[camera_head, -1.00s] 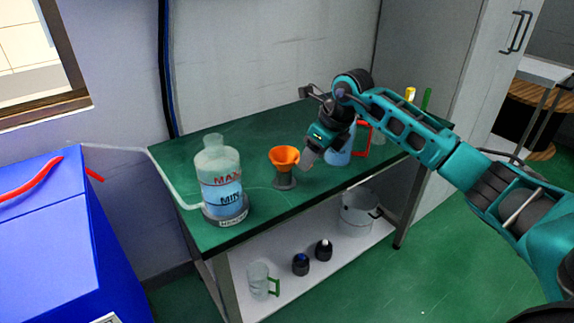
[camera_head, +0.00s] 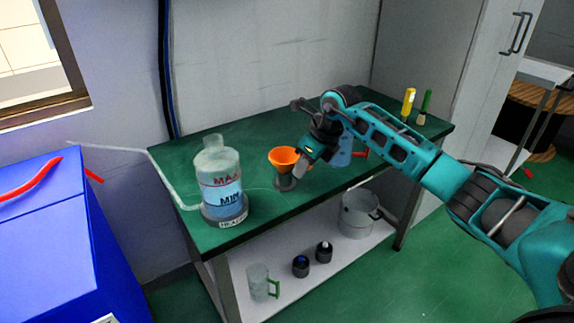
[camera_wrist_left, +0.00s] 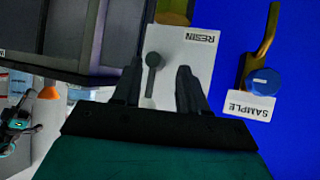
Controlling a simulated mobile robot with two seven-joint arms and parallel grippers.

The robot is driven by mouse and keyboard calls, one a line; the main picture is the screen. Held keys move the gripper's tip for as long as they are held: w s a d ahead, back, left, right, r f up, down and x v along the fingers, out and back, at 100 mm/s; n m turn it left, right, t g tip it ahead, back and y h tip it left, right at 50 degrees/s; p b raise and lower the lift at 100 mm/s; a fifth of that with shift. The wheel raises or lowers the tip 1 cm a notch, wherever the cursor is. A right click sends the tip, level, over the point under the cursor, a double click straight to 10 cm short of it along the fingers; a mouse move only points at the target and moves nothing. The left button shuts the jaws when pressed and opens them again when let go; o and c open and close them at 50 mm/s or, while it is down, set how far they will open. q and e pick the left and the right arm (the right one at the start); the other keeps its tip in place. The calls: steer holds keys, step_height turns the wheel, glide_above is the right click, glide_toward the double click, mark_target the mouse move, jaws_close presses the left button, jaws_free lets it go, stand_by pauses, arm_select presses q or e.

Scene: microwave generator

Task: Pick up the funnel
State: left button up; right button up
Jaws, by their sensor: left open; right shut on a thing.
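The orange funnel (camera_head: 286,157) sits upright in a small grey holder (camera_head: 285,183) on the green table, to the right of the bottle. My right gripper (camera_head: 299,168) reaches in from the right with its fingertips at the funnel's right rim, and it is shut on the funnel. The wrist covers part of the table behind it. My left gripper (camera_wrist_left: 157,88) does not show in the head view. In the left wrist view it is open, with a dark knob and a white RESIN label beyond its fingers. The funnel also shows small in that view (camera_wrist_left: 48,93).
A clear bottle (camera_head: 218,180) with MAX and MIN marks stands on the heater (camera_head: 226,213), left of the funnel. A blue container (camera_head: 340,158) stands behind my right wrist. Yellow and green-handled tools (camera_head: 408,103) stand at the far right. A blue box (camera_head: 60,240) is at left.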

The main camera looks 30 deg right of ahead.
jaws_close()
steer(key=shift+r, duration=0.15)
